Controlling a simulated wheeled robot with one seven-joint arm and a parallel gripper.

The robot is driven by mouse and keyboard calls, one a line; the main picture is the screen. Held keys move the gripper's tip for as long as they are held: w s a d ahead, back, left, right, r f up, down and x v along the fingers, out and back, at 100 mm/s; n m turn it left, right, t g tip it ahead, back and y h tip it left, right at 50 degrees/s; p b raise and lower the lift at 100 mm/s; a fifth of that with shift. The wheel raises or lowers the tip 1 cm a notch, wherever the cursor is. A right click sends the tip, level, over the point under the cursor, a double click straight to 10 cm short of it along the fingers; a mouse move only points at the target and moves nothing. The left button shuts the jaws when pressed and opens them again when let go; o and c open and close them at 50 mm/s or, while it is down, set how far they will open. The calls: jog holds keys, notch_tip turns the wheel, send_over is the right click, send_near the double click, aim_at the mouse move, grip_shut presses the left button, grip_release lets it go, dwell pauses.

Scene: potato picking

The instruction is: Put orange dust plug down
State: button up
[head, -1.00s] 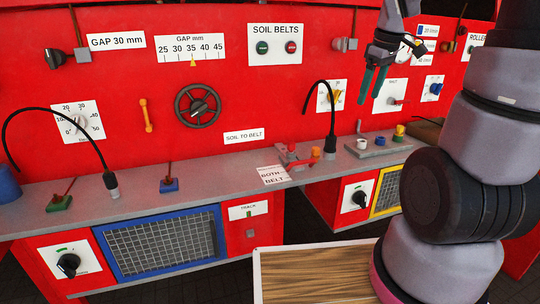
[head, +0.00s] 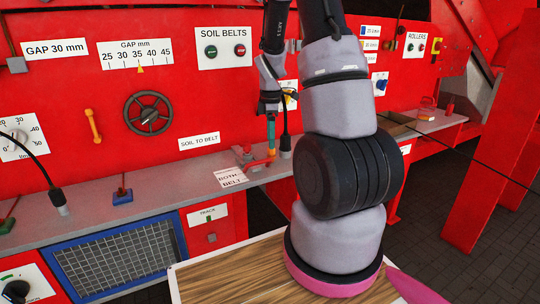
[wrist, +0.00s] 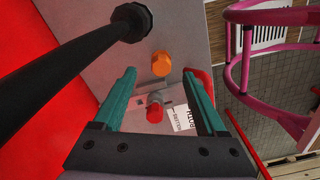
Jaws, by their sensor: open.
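The orange dust plug (wrist: 161,63) shows in the wrist view as a small orange hexagonal cap against the grey ledge (wrist: 178,25). It lies between and slightly beyond the tips of my gripper (wrist: 160,78). The two teal fingers are spread wide, with a clear gap on both sides of the plug, and hold nothing. In the head view my gripper (head: 271,137) points down over the ledge, with the plug (head: 271,153) small and orange just below the fingertips. Its exact contact with the ledge is hard to tell.
A red knob (wrist: 155,111) is close to the plug. A thick black cable (wrist: 80,60) with a dark connector (wrist: 131,22) runs beside my left finger. The red panel (head: 175,105) rises behind the ledge. A white label (head: 231,176) lies left of the gripper.

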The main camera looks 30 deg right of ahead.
aim_at(271, 155)
notch_tip(271, 155, down, 5)
jog(key=shift+s+r, duration=0.1)
jog(key=shift+r, duration=0.1)
jog(key=shift+c, duration=0.3)
grip_shut()
